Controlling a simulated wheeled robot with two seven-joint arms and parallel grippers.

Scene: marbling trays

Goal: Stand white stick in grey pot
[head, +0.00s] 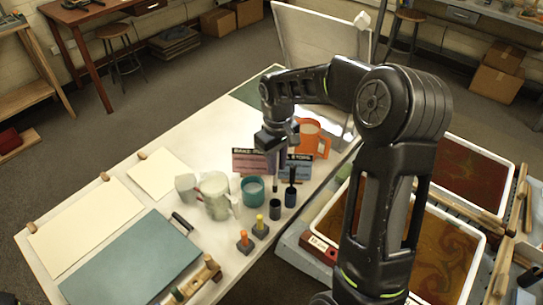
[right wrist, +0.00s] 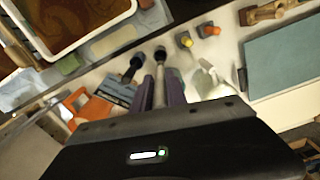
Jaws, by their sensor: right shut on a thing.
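My right gripper (head: 273,163) points down over the table and is shut on the white stick, whose pale shaft shows between the fingers in the right wrist view (right wrist: 160,92). In the right wrist view the stick's far end lines up with the pot, and I cannot tell the gap. My left gripper is not in view.
A dark pot holding a dark stick (head: 291,197) stands close to the right of the grey pot. Marbling trays (head: 455,246) lie at right.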

